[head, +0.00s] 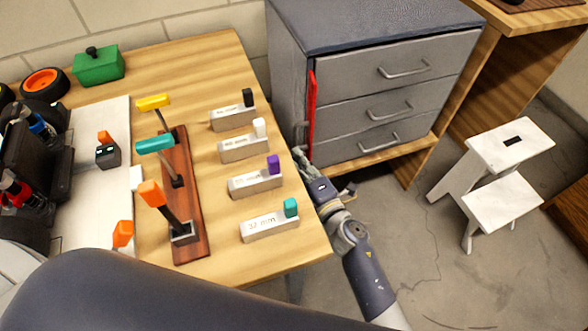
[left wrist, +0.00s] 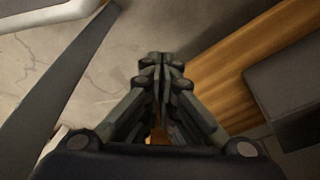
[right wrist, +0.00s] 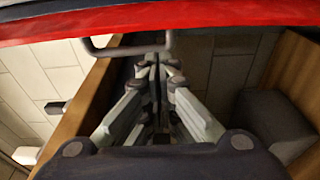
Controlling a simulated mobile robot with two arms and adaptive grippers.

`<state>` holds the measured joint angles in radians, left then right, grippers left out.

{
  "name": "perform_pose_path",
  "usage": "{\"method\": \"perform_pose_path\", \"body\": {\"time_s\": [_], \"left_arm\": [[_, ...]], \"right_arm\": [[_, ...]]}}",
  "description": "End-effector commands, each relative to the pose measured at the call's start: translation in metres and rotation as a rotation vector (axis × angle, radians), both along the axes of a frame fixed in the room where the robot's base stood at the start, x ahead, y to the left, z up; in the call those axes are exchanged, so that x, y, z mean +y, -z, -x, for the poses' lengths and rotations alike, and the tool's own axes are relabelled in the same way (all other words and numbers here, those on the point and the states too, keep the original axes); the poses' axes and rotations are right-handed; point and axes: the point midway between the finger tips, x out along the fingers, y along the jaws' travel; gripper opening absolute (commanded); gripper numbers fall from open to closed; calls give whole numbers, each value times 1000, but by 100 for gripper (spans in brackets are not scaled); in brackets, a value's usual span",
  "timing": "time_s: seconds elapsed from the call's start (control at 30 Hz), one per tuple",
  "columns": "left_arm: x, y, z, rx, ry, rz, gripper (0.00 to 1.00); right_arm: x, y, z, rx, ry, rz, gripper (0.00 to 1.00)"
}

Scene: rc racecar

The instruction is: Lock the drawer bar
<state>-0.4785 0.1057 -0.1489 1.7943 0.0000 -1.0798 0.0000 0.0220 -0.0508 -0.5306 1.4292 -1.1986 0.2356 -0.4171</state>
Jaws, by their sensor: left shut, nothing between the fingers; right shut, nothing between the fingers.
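The grey drawer cabinet (head: 290,62) stands beyond the table, with three drawers that look closed. The red drawer bar (head: 311,108) stands upright along the left edge of the drawer fronts. My right gripper (head: 300,157) is shut and empty by the lower end of the bar; whether it touches the bar I cannot tell. My left gripper (left wrist: 160,62) is shut and empty in the left wrist view, over the floor.
The wooden table (head: 215,75) fills the left, bearing several labelled grey blocks (head: 270,225) and a lever rack (head: 190,215). A green box (head: 98,67) stands at the back left. A white step stool (head: 510,145) is at the right. Grey floor (head: 400,240) is free between.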

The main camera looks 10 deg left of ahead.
Motion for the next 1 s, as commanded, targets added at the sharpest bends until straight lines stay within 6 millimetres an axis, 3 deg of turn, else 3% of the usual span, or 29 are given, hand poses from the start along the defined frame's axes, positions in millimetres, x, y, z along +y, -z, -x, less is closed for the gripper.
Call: {"method": "perform_pose_path", "body": {"time_s": [0.23,0.77,1.0], "left_arm": [[0,2,0,0,1,1,0],[0,2,0,-3,1,1,0],[1,14,6,12,2,-3,0]], "right_arm": [[-17,-2,-7,-2,-3,-2,0],[-20,-2,-8,-3,-23,0,0],[-22,-2,-9,-3,-69,-2,0]]}}
